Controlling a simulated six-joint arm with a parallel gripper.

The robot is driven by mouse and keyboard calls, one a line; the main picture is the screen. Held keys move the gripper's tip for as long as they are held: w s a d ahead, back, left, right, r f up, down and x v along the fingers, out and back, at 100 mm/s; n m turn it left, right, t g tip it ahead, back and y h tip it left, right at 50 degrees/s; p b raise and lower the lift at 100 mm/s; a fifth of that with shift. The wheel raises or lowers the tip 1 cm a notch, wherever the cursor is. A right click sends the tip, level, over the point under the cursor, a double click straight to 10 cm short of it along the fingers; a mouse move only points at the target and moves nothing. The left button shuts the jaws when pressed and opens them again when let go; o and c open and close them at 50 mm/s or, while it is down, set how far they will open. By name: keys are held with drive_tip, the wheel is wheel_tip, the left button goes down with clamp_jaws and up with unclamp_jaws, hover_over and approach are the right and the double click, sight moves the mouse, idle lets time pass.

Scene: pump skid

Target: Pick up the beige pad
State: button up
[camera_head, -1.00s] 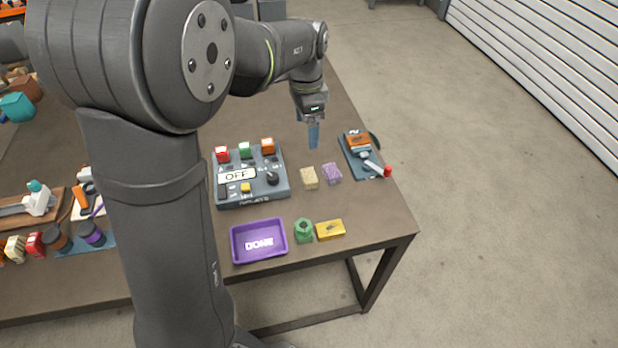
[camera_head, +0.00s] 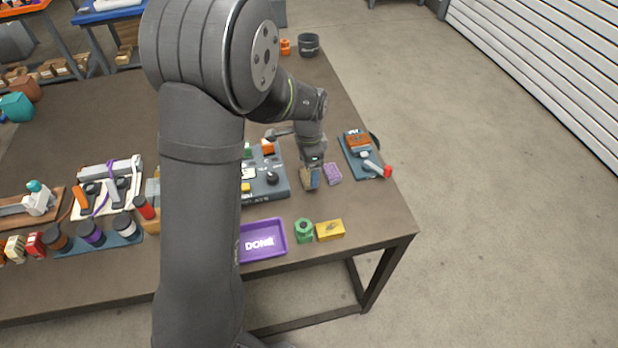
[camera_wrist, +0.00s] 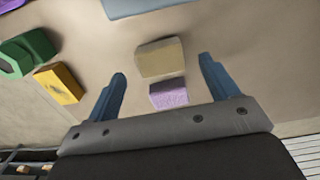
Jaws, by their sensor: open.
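The beige pad (camera_wrist: 160,58) lies on the table between and just beyond my open fingers in the wrist view. In the head view the beige pad (camera_head: 306,181) is partly hidden by my gripper (camera_head: 313,176). My gripper (camera_wrist: 160,82) is open, with its two blue fingers apart and nothing held. I cannot tell whether a finger touches the pad. A purple pad (camera_wrist: 169,94) lies close beside the beige pad, nearer the gripper's palm in the wrist view; the head view shows it to the right (camera_head: 332,173).
A grey control box (camera_head: 264,184) stands left of the pads. A purple DONE tray (camera_head: 263,239), a green nut-like part (camera_head: 303,231) and a yellow block (camera_head: 330,230) are nearer the table's front edge. A grey plate with a red-tipped lever (camera_head: 366,157) is at right.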

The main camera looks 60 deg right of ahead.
drive_tip(key=shift+f, duration=1.4)
drive_tip(key=c, duration=1.1)
drive_tip(key=shift+o, duration=0.2)
drive_tip(key=shift+r, duration=0.1)
drive_tip(key=shift+r, duration=0.45)
wheel_tip(320, 180, up, 3)
drive_tip(key=shift+d+f, duration=0.1)
drive_tip(key=s+a+r, duration=0.3)
drive_tip(key=s+r, duration=0.4)
drive_tip(key=s, duration=0.4)
drive_tip(key=shift+s, duration=0.2)
drive_tip(key=shift+r, duration=0.1)
